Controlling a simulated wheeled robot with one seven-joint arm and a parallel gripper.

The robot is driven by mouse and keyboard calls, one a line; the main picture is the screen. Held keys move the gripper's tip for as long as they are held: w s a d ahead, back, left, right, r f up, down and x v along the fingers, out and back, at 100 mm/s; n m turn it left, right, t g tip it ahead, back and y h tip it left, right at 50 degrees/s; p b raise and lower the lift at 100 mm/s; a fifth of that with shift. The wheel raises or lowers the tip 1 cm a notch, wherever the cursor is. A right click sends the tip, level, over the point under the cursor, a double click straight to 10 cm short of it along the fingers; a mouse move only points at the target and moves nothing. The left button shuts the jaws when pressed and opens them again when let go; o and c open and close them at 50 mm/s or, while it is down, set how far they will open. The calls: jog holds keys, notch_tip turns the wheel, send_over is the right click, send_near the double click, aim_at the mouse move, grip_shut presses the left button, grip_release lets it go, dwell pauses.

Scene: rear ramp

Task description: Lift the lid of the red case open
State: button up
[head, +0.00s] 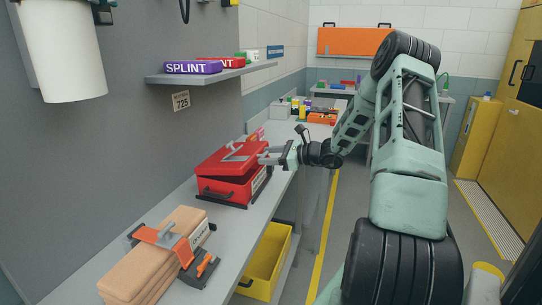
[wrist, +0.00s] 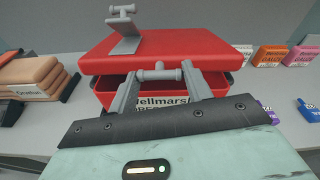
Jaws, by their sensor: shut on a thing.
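The red case (head: 228,190) stands on the grey bench. Its red lid (head: 215,163) is tilted partly up, with a dark gap between lid and body. In the wrist view, the lid (wrist: 195,42) is above the case body (wrist: 209,87), which bears a partly hidden white label. My gripper (head: 267,156) is at the lid's right edge. In the wrist view, its two fingers (wrist: 158,76) are closed on a grey T-shaped handle (wrist: 160,72) at the lid's near edge. A second grey T-shaped piece (wrist: 123,30) stands on the lid. The case's inside is mostly hidden.
A tan padded bundle with orange straps (head: 160,262) lies nearer on the bench. Small coloured boxes (wrist: 270,56) sit beside the case. A shelf (head: 212,76) with a purple SPLINT box (head: 193,67) hangs above. A yellow bin (head: 266,262) is below the bench.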

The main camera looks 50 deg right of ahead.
jog(key=w+a+r+g+h+p, duration=0.2)
jog(key=w+r+g+p, duration=0.3)
jog(key=r+p, duration=0.6)
jog(key=shift+w+a+r+g+p, duration=0.15)
jog(key=shift+w+r+g+p, duration=0.15)
jog(key=shift+p, duration=0.55)
jog(key=w+a+r+p, duration=0.1)
jog(key=w, duration=0.1)
jog(key=w+a+r+p, duration=0.1)
jog(key=w+r, duration=0.1)
jog(key=w, duration=0.1)
jog(key=w+a+r+p, duration=0.1)
jog(key=w, duration=0.1)
jog(key=shift+w+r, duration=0.15)
jog(key=shift+w, duration=0.15)
jog(key=shift+w+a+r+p, duration=0.15)
jog(key=shift+w+a+p, duration=0.05)
jog(key=shift+w, duration=0.25)
jog(key=shift+w+a+r+p, duration=0.1)
jog(key=shift+w+a+p, duration=0.1)
jog(key=shift+w, duration=0.25)
jog(key=o, duration=1.4)
jog(key=shift+c, duration=0.2)
jog(key=shift+f, duration=0.1)
jog(key=shift+s, duration=0.1)
jog(key=shift+d, duration=0.1)
jog(key=b+v, duration=0.5)
jog(key=v, duration=1.2)
jog(key=shift+s, duration=0.25)
